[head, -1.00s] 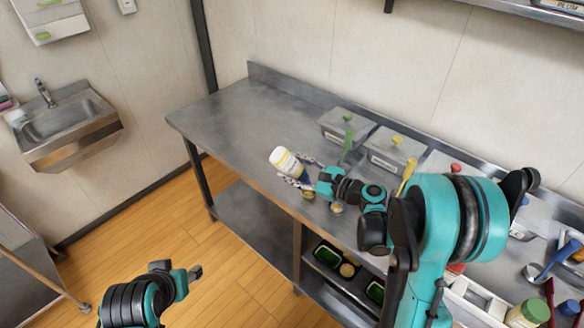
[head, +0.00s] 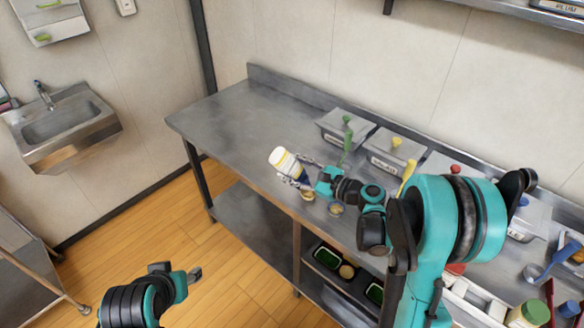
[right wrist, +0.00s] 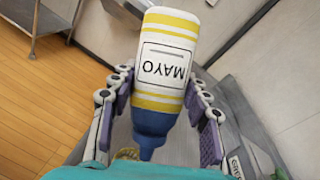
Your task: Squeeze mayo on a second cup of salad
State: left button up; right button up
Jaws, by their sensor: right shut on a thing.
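My right gripper (head: 296,175) is shut on the mayo bottle (head: 282,160), white with yellow bands and a blue nozzle. In the right wrist view the bottle (right wrist: 165,65) is tipped over, its label upside down and its nozzle pointing down. Two small cups stand near the table's front edge. The left cup (head: 308,195) is just below the gripper, and the right cup (head: 336,209) is beside it, below my wrist. A cup (right wrist: 126,153) shows partly behind the nozzle in the right wrist view. My left gripper (head: 194,274) is low over the floor, away from the table; its fingers are unclear.
Lidded metal containers (head: 347,127) with coloured handles line the back of the steel table (head: 225,115). Green-filled trays (head: 327,257) sit on the shelf below. The table's left part is clear. A sink (head: 60,120) hangs on the left wall.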

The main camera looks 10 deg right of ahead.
aim_at(284, 150)
jog(key=shift+s, duration=0.65)
jog(key=o, duration=0.6)
jog(key=shift+c, duration=0.4)
jog(key=shift+r, duration=0.1)
notch_tip(284, 150, up, 7)
jog(key=p, duration=0.5)
